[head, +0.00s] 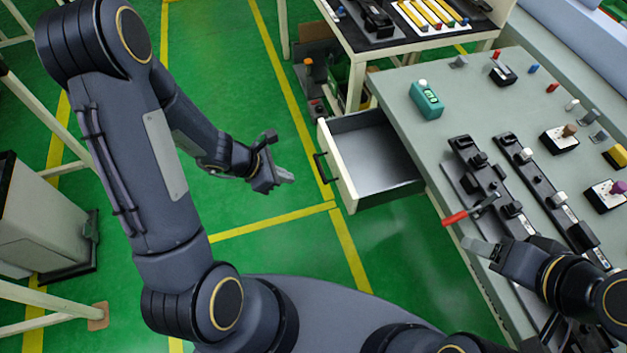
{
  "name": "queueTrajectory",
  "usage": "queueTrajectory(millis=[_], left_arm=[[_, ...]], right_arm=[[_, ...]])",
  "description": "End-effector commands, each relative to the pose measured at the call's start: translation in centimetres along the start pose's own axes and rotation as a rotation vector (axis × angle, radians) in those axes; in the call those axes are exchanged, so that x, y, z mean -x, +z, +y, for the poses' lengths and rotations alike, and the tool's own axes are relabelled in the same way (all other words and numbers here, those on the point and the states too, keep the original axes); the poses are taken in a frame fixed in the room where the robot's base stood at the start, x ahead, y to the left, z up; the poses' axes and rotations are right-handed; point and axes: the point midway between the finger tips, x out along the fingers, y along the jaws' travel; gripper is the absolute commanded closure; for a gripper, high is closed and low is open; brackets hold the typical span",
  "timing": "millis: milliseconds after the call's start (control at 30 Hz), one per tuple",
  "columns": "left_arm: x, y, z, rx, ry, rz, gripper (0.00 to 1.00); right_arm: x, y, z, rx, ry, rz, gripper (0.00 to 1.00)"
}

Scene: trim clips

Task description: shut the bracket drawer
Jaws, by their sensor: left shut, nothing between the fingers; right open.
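The bracket drawer (347,188) is pulled out from the left side of the grey-topped workbench (432,146). Its inside looks empty, and a dark handle (321,167) is on its cream front panel. My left gripper (285,178) is shut and empty, a short way left of the drawer front and apart from the handle. My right gripper (479,221) is open over the near part of the bench, close to a red-handled tool (456,218). I cannot tell whether it touches the tool.
Black fixture rails (545,205) and a teal device (426,99) are on the bench. Another table (400,45) with coloured strips stands behind. A grey cabinet (40,225) is at far left. Green floor left of the drawer is clear.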

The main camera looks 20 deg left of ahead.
Motion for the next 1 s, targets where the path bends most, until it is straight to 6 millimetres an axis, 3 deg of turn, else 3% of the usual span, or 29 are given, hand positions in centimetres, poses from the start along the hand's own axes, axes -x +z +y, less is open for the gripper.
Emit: queueTrajectory(millis=[33, 200, 400, 600, 1000], left_arm=[[-1.6, -0.2, -0.1, -0.001, -0.006, 0.000, 1.00], [-5.1, -0.1, -0.1, -0.002, -0.005, 0.001, 1.00], [-7.2, 1.9, -0.1, -0.005, -0.003, -0.001, 1.00], [-8.2, 2.6, -0.1, -0.004, -0.002, -0.001, 1.00], [-8.4, 2.7, 0.0, -0.004, -0.001, -0.002, 1.00]], right_arm=[[-0.6, 0.3, 0.3, 0.000, 0.000, 0.000, 0.39], [-1.2, 0.6, 0.6, 0.000, 0.000, 0.000, 0.39], [-0.6, 0.3, 0.3, 0.000, 0.000, 0.000, 0.39], [-0.5, 0.2, 0.2, 0.000, 0.000, 0.000, 0.39], [-0.6, 0.3, 0.3, 0.000, 0.000, 0.000, 0.39]])
